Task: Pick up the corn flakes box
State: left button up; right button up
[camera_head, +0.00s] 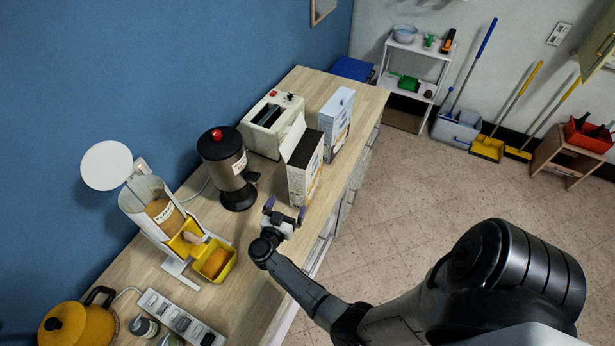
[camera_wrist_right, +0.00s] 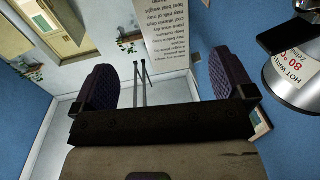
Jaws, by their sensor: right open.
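Two cereal boxes stand upright on the wooden counter in the head view. The farther box (camera_head: 337,122) is light blue and white. I cannot read which one is corn flakes. My right gripper (camera_head: 285,209) is open and empty, just in front of the nearer box. In the right wrist view its purple-padded fingers (camera_wrist_right: 165,82) are spread, and a printed box panel (camera_wrist_right: 165,28) shows beyond them, upper centre. My left gripper is not in view.
A black hot-water pot (camera_head: 228,168) stands left of the nearer box; it also shows in the right wrist view (camera_wrist_right: 295,75). A white toaster (camera_head: 273,125) is behind. A flake dispenser (camera_head: 160,210), power strip (camera_head: 180,318) and yellow pot (camera_head: 78,328) are nearer. Open floor lies right.

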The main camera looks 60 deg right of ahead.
aim_at(296, 184)
jog(key=d, duration=0.2)
jog(key=d+b, duration=0.1)
jog(key=d, duration=0.2)
jog(key=w+d+b, duration=0.1)
jog(key=d, duration=0.1)
jog(key=shift+d, duration=0.35)
jog(key=d+b, duration=0.1)
jog(key=d, duration=0.1)
jog(key=w+d+b, duration=0.1)
jog(key=d+b, duration=0.1)
jog(key=shift+f, duration=0.1)
jog(key=shift+d+b, duration=0.4)
jog(key=shift+d, duration=0.2)
jog(key=c, duration=1.1)
jog(key=shift+r, duration=0.2)
